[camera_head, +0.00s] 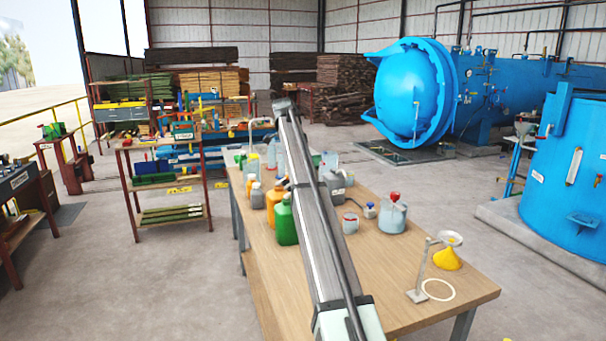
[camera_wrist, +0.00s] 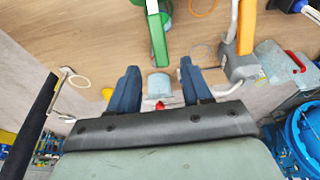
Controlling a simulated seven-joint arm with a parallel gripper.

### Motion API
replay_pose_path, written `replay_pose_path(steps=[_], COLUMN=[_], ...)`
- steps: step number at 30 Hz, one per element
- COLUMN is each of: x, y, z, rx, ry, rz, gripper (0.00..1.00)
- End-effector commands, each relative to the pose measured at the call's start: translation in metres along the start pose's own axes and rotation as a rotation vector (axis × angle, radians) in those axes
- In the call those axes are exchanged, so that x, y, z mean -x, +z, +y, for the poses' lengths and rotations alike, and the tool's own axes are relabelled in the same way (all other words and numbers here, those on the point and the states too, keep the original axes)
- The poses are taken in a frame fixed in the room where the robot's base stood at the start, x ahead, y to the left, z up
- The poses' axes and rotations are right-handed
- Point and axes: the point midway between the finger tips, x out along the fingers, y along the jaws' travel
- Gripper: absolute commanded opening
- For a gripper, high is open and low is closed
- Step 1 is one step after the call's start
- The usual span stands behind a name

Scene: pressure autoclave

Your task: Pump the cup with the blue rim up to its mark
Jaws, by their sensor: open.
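I cannot make out a cup with a blue rim for certain. In the head view, a small clear cup with a reddish rim (camera_head: 350,223) stands on the table (camera_head: 460,292). Beside it is a small container with a blue top (camera_head: 369,211), and right of that a pale jug with a red top (camera_head: 392,215). My gripper (camera_wrist: 160,88) is open, its two blue fingers apart, above the table in the wrist view. A pale grey cylindrical thing (camera_wrist: 158,83) shows between the fingers, with something red below it; contact cannot be told. My arm hides part of the table in the head view.
A green bottle (camera_head: 285,222) and orange bottles (camera_head: 273,203) stand left of my arm. A grey canister (camera_head: 336,188) stands behind the cup. A yellow funnel (camera_head: 447,259), a metal stand (camera_head: 418,294) and a white ring (camera_head: 439,290) are at the near right end.

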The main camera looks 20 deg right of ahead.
Motion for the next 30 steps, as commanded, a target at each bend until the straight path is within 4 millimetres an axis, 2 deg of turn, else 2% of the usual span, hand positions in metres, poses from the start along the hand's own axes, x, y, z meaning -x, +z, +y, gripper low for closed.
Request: replay_pose_path(steps=[1, 6, 12, 18, 30], x=[0.012, 0.04, 0.061, 0.067, 0.067], y=[-0.001, 0.0, 0.0, 0.0, 0.001], z=[-0.001, -0.001, -0.001, 0.0, 0.0], rx=[0.0, 0.0, 0.0, 0.0, 0.001], ry=[-0.001, -0.001, -0.001, 0.001, 0.0], rz=[0.0, 0.0, 0.0, 0.0, 0.0], gripper=[0.49, 0.49, 0.49, 0.49, 0.49])
